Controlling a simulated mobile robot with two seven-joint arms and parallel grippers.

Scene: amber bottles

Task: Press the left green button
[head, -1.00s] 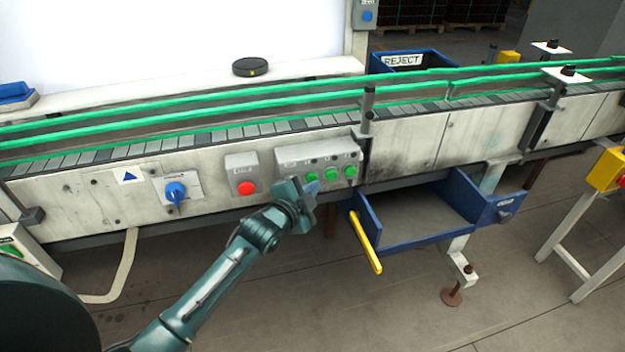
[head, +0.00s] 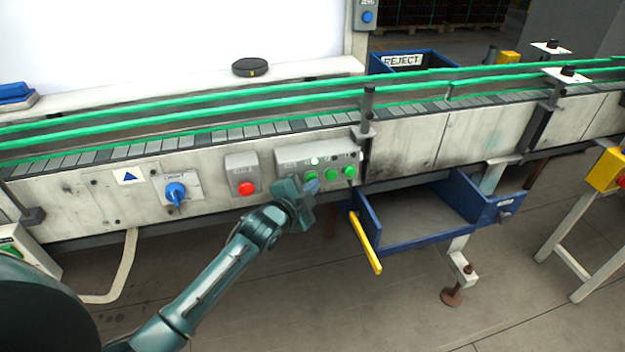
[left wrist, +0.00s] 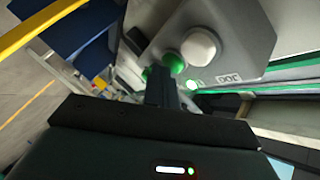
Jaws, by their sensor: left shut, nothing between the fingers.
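A grey control box (head: 283,155) on the conveyor's front carries a row of three green buttons. The left green button (head: 311,177) is directly above my left gripper's tip; the middle (head: 330,174) and right (head: 350,171) ones are clear. A small lamp (head: 314,161) above the left button glows whitish green. My left gripper (head: 312,187) is shut and empty, its tip at the left button. In the left wrist view the fingers (left wrist: 160,80) overlap the edge of that button (left wrist: 173,62); exact contact is hidden. My right gripper is out of view.
A white button (left wrist: 200,47) sits beside the left green one. A red button (head: 246,188) and a blue rotary switch (head: 176,193) are further left. A blue bin (head: 415,236) with a yellow handle (head: 366,243) projects below right of the box.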

